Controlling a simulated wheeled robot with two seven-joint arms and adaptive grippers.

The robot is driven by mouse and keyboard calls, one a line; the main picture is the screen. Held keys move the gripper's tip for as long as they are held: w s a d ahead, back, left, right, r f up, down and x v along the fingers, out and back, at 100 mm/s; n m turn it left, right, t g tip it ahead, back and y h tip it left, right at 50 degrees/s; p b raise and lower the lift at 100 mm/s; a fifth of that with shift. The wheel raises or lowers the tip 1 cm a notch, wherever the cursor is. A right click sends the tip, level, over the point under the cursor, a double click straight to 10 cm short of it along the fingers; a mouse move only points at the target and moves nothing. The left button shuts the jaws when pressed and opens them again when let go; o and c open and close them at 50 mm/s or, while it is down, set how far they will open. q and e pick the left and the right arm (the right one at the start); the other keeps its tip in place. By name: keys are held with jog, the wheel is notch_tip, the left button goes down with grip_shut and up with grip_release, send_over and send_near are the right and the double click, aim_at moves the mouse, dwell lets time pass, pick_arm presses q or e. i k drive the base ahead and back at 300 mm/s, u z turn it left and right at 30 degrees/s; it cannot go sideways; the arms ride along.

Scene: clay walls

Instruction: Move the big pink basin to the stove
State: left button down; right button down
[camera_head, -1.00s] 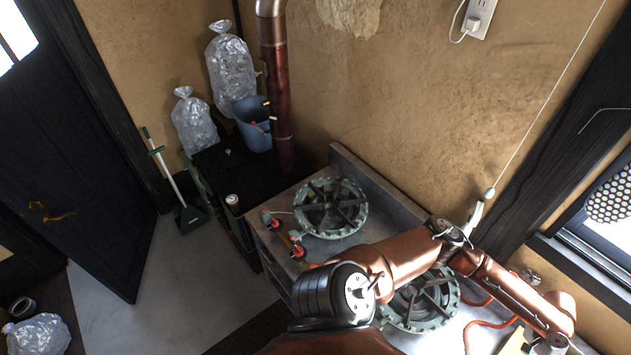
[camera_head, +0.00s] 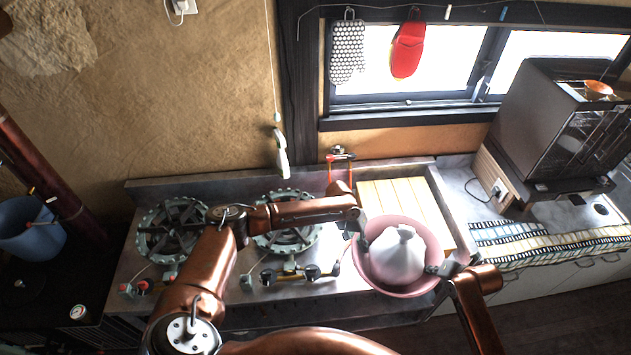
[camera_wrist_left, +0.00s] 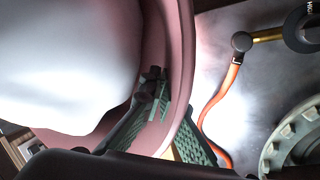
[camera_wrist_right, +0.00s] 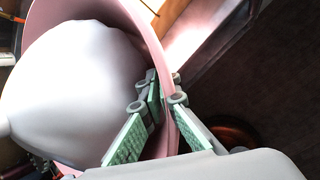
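The big pink basin (camera_head: 372,276) is in the head view, right of centre, at the front edge of the steel counter. A white rounded object (camera_head: 400,252) sits inside it. My left gripper (camera_head: 363,240) is at its left rim, and my right gripper (camera_head: 437,269) is at its right rim. In the left wrist view the basin wall (camera_wrist_left: 155,50) runs between the fingers, closed on it. In the right wrist view the fingers also pinch the wall (camera_wrist_right: 130,25). The stove has a left burner (camera_head: 172,228) and a right burner (camera_head: 288,222), both empty.
A yellow slatted board (camera_head: 405,203) lies behind the basin. A dark oven-like machine (camera_head: 550,130) is at the right. A blue bucket (camera_head: 35,230) stands at the left. My left arm crosses in front of the burners.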

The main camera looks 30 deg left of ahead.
aim_at(67, 297)
jog(key=k, duration=0.1)
jog(key=z, duration=1.6)
jog(key=k, duration=2.7)
jog(key=u, duration=2.85)
